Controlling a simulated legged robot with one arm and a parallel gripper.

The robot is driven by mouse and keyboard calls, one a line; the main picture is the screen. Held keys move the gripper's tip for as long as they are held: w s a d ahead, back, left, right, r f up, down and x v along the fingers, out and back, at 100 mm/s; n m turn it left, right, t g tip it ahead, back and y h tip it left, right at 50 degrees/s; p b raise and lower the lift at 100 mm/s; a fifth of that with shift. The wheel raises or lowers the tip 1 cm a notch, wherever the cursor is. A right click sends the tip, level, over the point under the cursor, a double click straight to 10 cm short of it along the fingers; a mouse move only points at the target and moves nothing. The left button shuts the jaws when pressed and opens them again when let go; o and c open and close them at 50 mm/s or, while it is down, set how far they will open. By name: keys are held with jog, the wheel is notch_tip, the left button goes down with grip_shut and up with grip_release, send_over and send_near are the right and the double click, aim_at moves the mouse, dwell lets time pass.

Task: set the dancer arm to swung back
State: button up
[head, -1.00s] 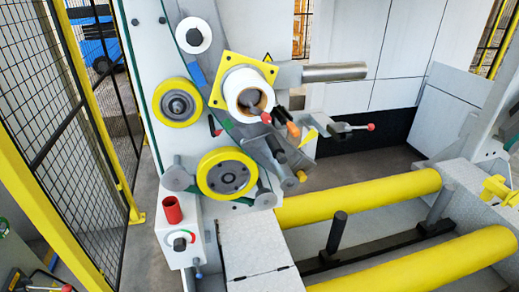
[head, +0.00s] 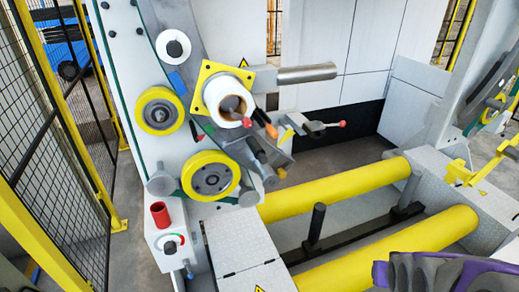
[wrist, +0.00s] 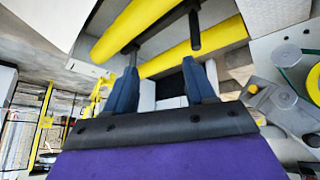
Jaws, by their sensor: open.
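The grey machine panel carries a grey slanted arm (head: 243,150) with small rollers, between the yellow wheels and the white film core; I take it for the dancer arm. It slopes down to the right, ending near a small yellow-tipped rod. Its upper part is partly hidden behind the core. In the wrist view a grey linkage with a yellow tip (wrist: 254,89) shows at the right. My gripper (wrist: 163,72) has two blue-grey fingers spread apart with nothing between them. In the head view its purple and dark body (head: 440,272) is at the lower right, well apart from the arm.
Two yellow rollers (head: 335,188) lie across the bed, with a black upright post (head: 316,225) between them. A red-knobbed lever (head: 322,127) juts out right of the core. Mesh fencing (head: 60,150) stands at left.

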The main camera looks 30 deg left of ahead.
jog(key=w+a+r+n+t+y+p, duration=0.1)
jog(key=w+a+n+t+y, duration=0.1)
jog(key=w+a, duration=0.45)
jog(key=n+t+y+p, duration=0.3)
jog(key=n+y+p, duration=0.2)
jog(key=y, duration=0.7)
send_near(259, 153)
jog(key=x, duration=0.4)
jog(key=f+b+x, duration=0.1)
jog(key=x, duration=0.2)
jog(key=b+x, duration=0.1)
jog(key=x, duration=0.3)
jog(key=shift+w+f, duration=0.2)
jog(key=shift+w, duration=0.25)
jog(key=shift+c, duration=0.4)
grip_shut()
